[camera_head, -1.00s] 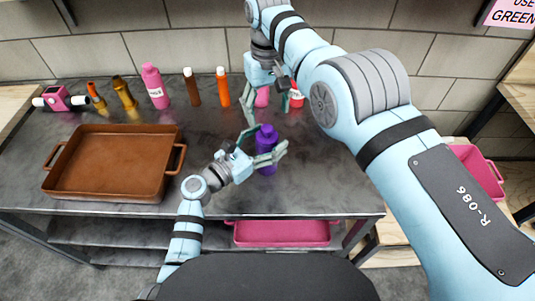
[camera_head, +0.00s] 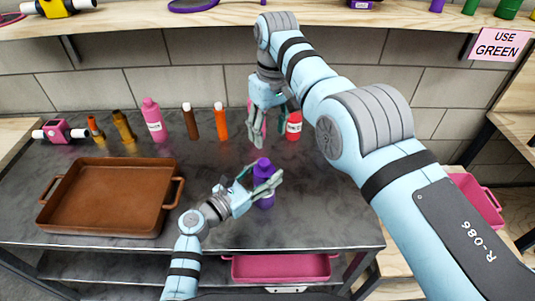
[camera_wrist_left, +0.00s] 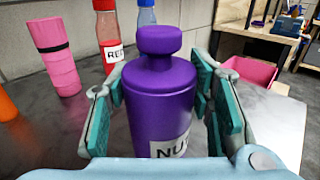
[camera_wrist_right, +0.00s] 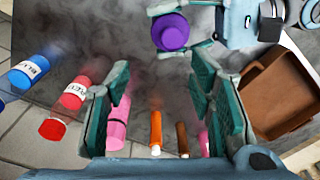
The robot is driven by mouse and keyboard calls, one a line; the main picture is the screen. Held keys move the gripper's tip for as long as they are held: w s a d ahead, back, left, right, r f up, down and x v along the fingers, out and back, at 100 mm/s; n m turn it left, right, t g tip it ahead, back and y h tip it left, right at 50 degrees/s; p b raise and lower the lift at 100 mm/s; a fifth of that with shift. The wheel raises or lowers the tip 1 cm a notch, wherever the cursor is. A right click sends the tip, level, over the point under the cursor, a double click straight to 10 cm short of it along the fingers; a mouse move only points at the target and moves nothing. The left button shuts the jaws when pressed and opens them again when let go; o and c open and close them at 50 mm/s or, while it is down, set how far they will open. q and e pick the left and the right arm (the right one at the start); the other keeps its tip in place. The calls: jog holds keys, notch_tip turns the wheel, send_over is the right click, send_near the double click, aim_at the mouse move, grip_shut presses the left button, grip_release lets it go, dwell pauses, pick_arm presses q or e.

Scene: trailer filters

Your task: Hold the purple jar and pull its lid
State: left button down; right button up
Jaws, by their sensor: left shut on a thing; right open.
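The purple jar (camera_head: 264,191) stands upright on the dark table with its purple lid (camera_head: 262,165) on. My left gripper (camera_head: 259,181) is shut around the jar's body from the side. In the left wrist view the jar (camera_wrist_left: 162,110) sits between the teal finger pads, its lid (camera_wrist_left: 160,40) above them and its label partly cut off. My right gripper (camera_head: 257,134) is open and empty, fingers pointing down, behind and above the jar. In the right wrist view the lid (camera_wrist_right: 170,32) is seen from above, beyond the fingers and off to the top.
A brown tray (camera_head: 110,197) is at the left. Several bottles stand along the back, including a pink one (camera_head: 152,122), an orange one (camera_head: 221,122) and a red one (camera_head: 293,125) close to my right gripper. A pink bin (camera_head: 281,268) sits below the table.

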aim_at(265, 161)
jog(key=f+n, duration=0.2)
jog(key=n, duration=0.2)
jog(key=s+f+n, duration=0.1)
jog(key=f+n, duration=0.2)
jog(key=n, duration=0.2)
jog(key=a+f+n+y, duration=0.1)
jog(key=f+n, duration=0.2)
jog(key=n, duration=0.1)
jog(key=shift+s+f+n+g, duration=0.2)
jog(key=shift+s+n+g, duration=0.05)
jog(key=shift+n+g, duration=0.05)
jog(key=shift+c, duration=0.6)
grip_shut()
jog(key=shift+r, duration=0.1)
